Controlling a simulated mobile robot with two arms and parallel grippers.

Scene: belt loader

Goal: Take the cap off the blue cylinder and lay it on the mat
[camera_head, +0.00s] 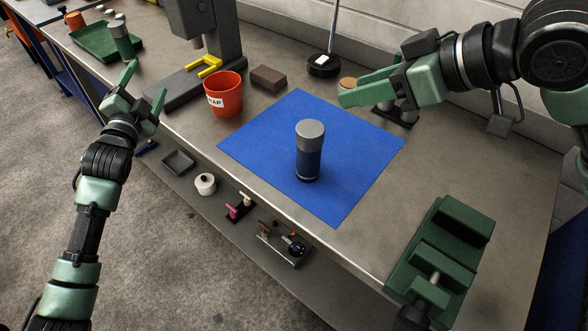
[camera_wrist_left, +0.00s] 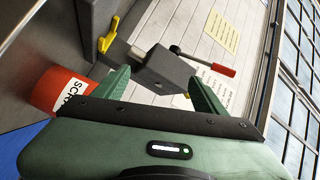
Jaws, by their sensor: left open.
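The blue cylinder (camera_head: 308,165) stands upright on the blue mat (camera_head: 258,142), near its middle. Its grey cap (camera_head: 310,130) sits on top. My left gripper (camera_head: 146,78) is open and empty, at the table's left edge, well away from the cylinder. Its two fingers also show apart in the left wrist view (camera_wrist_left: 160,88), with nothing between them. My right gripper (camera_head: 342,93) is above the mat's back right edge, apart from the cylinder. Its fingers overlap in the head view, so their opening is unclear.
A red scrap cup (camera_head: 224,95) stands left of the mat, with a brown block (camera_head: 268,77) behind it. A grey press (camera_head: 205,40) stands further back. A green vise (camera_head: 440,255) is at the front right. A black base with a rod (camera_head: 323,66) stands behind the mat.

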